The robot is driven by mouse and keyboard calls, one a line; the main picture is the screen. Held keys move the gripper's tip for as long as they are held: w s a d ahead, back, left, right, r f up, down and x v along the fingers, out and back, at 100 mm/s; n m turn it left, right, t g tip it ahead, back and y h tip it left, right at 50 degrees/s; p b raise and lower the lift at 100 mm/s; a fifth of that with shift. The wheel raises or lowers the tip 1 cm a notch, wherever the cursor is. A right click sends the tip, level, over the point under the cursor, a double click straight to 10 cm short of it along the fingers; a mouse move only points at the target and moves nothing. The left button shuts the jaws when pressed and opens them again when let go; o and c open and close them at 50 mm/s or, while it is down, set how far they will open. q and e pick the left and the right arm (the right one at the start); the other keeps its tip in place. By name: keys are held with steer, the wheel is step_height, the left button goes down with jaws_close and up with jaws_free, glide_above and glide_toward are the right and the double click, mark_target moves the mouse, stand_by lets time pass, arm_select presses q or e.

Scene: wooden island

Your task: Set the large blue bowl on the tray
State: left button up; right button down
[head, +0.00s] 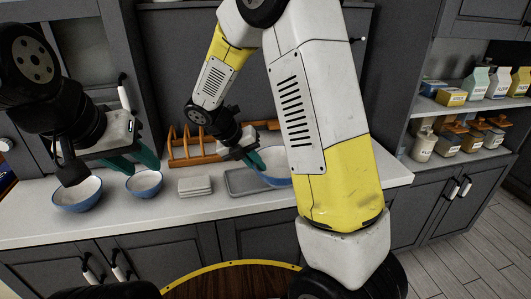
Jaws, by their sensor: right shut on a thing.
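A blue bowl with a pale inside (273,180) is at the right part of the grey tray (236,187) on the counter. My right gripper (255,161) is shut on the bowl's left rim. My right arm hides the bowl's right side, and I cannot tell whether the bowl touches the tray. My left gripper (134,164) is open and empty, with its teal fingers apart above the counter, behind and above two other blue bowls.
A blue bowl (77,201) and a smaller-looking one (145,190) stand at the left. A stack of grey plates (195,186) lies left of the tray. A wooden rack (190,152) stands behind. Shelves with cartons and jars (422,146) are at the right.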

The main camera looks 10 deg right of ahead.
mark_target(270, 151)
steer(key=w+d, duration=0.3)
steer(key=w, duration=0.2)
steer(key=w+d, duration=0.2)
steer(key=shift+w+d+f, duration=0.3)
steer(key=shift+d+f, duration=0.05)
steer(key=shift+f, duration=0.05)
steer(key=shift+w+d+f, duration=0.1)
steer(key=shift+w+f, duration=0.05)
steer(key=shift+f, duration=0.75)
steer(key=shift+w+d+f, duration=0.1)
steer(key=shift+f, duration=0.8)
steer(key=c, duration=1.6)
jaws_free()
steer(key=shift+f, duration=0.1)
steer(key=shift+o, duration=0.2)
